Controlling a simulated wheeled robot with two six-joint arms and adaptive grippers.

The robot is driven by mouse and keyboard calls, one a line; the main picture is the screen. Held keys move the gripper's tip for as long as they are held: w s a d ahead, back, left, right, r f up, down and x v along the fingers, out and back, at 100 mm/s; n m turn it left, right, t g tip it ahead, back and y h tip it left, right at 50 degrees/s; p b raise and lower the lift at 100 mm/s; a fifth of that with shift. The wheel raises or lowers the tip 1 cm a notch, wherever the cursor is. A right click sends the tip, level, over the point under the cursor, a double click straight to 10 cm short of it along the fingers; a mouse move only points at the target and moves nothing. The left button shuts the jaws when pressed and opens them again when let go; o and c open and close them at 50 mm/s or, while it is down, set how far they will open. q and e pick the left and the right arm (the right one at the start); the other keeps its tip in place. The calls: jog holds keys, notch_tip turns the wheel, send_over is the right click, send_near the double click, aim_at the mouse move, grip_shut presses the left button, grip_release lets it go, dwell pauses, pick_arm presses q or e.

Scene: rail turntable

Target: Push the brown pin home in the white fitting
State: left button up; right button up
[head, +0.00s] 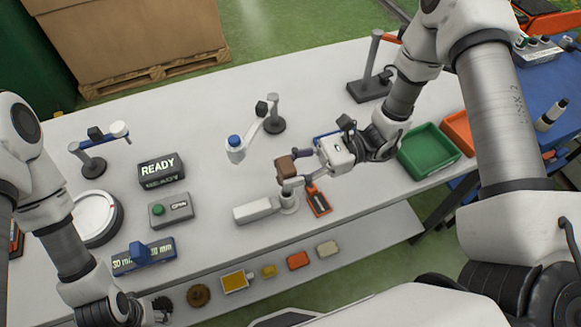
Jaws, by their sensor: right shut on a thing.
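The brown pin (286,167) shows as a brown block near the middle of the bench. My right gripper (294,170) comes in from the right and is shut on it. The white fitting (254,210) lies just below in the picture, a long white block with a short round part at its right end. The brown pin is above that round end; the gripper's finger partly covers the space between, so I cannot tell whether they touch. My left gripper (153,310) is at the bottom left, away from both, and its fingers are too hidden to read.
A dark device with an orange frame (318,201) lies right of the fitting. A small stand with a blue-topped white arm (236,148) is behind. A READY sign (161,170), a green-button box (171,210) and a round white dial (94,218) stand left. A green bin (428,151) is right.

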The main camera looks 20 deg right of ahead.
jog(key=shift+b, duration=0.4)
dwell(0.7)
jog(key=shift+f, duration=0.1)
jog(key=shift+f+b, duration=0.35)
jog(key=shift+b, duration=0.05)
jog(key=shift+f+b, duration=2.1)
jog(key=shift+f, duration=0.2)
jog(key=o, duration=1.4)
jog(key=shift+c, duration=0.2)
jog(key=d, duration=1.2)
jog(key=shift+w, duration=0.15)
